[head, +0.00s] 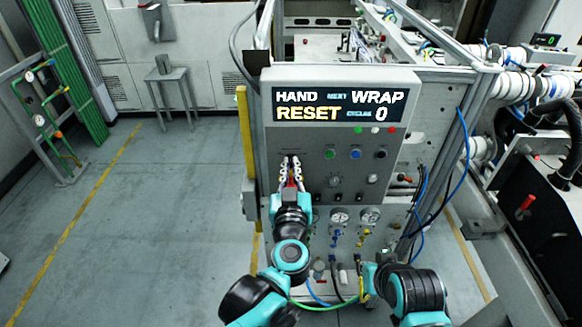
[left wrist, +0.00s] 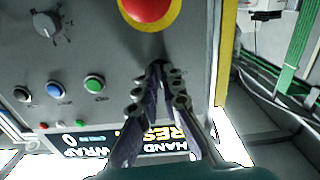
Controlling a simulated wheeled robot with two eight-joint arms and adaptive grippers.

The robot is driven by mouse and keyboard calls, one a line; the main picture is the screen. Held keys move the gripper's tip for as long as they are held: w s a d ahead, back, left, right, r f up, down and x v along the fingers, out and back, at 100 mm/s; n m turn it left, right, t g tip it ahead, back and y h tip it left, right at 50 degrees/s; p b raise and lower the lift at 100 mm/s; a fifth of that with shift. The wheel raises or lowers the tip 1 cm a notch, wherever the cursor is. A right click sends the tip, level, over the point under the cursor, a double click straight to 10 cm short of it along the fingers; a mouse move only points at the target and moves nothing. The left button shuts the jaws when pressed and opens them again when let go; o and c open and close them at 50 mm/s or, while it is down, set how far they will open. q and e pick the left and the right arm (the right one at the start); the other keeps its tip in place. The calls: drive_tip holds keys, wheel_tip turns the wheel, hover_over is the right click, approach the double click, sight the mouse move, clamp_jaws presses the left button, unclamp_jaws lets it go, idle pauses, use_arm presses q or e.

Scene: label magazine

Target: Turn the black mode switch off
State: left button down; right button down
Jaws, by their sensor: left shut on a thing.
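The grey control panel (head: 400,100) stands upright in front of me, its lit display (head: 338,106) at the top. My left gripper (head: 290,163) reaches up to the panel's left side, left of the green button (head: 330,153). In the left wrist view its fingers (left wrist: 159,78) are closed together at the panel face, on a small dark part that looks like the black mode switch. The fingers hide most of it, so I cannot tell which way it is turned. My right arm shows at the lower right, but its gripper fingers are not seen.
In the left wrist view a red emergency button (left wrist: 146,8) on yellow sits close to the fingers. A blue button (head: 355,153) and a rotary knob (left wrist: 45,25) are nearby. Gauges (head: 340,216) and hoses lie lower. A yellow post (head: 245,150) flanks the panel; open floor lies left.

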use_arm(q)
drive_tip(key=n, duration=1.2)
drive_tip(key=shift+f, duration=0.1)
drive_tip(key=shift+n, duration=0.4)
drive_tip(key=c, duration=1.7)
unclamp_jaws()
drive_tip(key=s, duration=1.2)
